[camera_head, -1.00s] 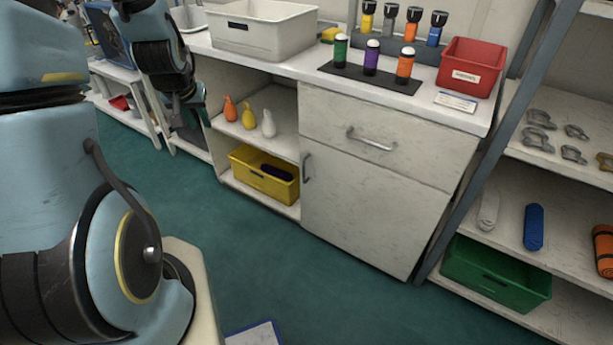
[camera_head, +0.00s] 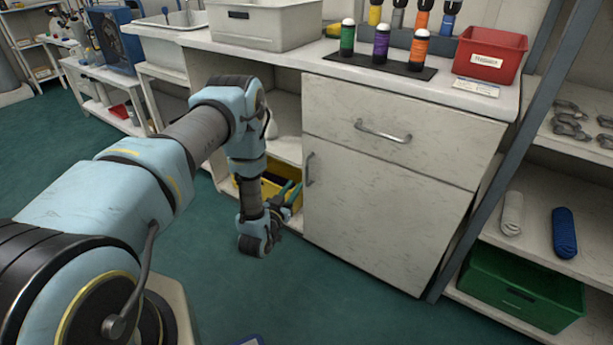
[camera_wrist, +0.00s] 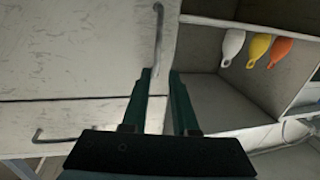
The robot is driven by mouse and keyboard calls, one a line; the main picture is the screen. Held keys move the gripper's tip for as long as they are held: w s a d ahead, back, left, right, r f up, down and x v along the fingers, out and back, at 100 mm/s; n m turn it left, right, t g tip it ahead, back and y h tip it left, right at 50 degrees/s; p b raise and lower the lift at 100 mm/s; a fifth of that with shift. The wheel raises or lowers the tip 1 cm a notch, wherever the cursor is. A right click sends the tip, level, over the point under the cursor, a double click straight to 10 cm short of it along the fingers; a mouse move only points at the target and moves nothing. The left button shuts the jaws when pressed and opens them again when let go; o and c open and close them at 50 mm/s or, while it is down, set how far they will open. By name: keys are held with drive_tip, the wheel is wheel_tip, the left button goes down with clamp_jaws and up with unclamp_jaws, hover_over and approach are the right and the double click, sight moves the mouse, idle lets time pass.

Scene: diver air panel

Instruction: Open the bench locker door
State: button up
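The bench locker door (camera_head: 385,205) is a pale scuffed panel below a drawer, and it looks shut. Its upright bar handle (camera_head: 309,169) is on the door's left edge. My gripper (camera_head: 290,193) is in front of the open shelf, just left of the handle. In the wrist view, which is upside down, the door (camera_wrist: 80,50) and its handle (camera_wrist: 158,40) show ahead of my gripper (camera_wrist: 160,72). The two green fingers are apart with nothing gripped. The handle's near end appears close to the fingertips; I cannot tell whether it is between them.
The drawer (camera_head: 400,110) with a level handle (camera_head: 383,131) is above the door. A yellow bin (camera_head: 240,188) stands in the open shelf, partly hidden by my arm. A metal rack with a green crate (camera_head: 520,288) stands right. The floor before the door is clear.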

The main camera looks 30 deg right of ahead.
hover_over(307, 186)
drive_tip(key=shift+w+d+f, duration=0.1)
drive_tip(key=shift+w+f, duration=0.05)
drive_tip(key=shift+w, duration=0.15)
drive_tip(key=shift+c, duration=0.3)
clamp_jaws()
idle(1.3)
